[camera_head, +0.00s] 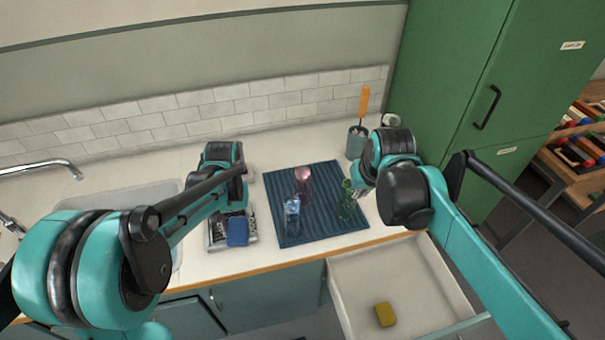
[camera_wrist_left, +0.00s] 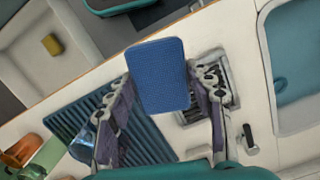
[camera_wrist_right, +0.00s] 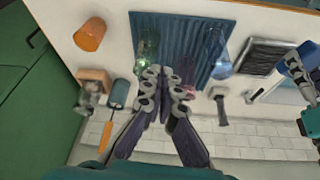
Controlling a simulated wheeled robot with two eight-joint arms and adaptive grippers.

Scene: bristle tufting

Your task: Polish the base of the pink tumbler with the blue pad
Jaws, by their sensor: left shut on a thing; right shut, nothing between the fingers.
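The pink tumbler (camera_head: 303,182) stands on the dark blue ribbed mat (camera_head: 320,230), towards its back; I cannot tell which end is up. In the right wrist view the tumbler (camera_wrist_right: 187,72) is partly hidden behind my right gripper (camera_wrist_right: 165,72). That gripper is shut and empty; in the head view it (camera_head: 362,190) is beside the green glass. The blue pad (camera_wrist_left: 160,75) is held between the fingers of my left gripper (camera_wrist_left: 160,105), which is shut on it. In the head view the pad (camera_head: 237,231) is over the metal tray, left of the mat.
A blue glass (camera_head: 291,208) and a green glass (camera_head: 347,200) share the mat. A pot (camera_head: 356,142) with an orange-handled tool stands behind right. The tray (camera_head: 214,240) is left of the mat, near the sink (camera_head: 120,192). An open drawer (camera_head: 425,290) holds a yellow sponge (camera_head: 385,314).

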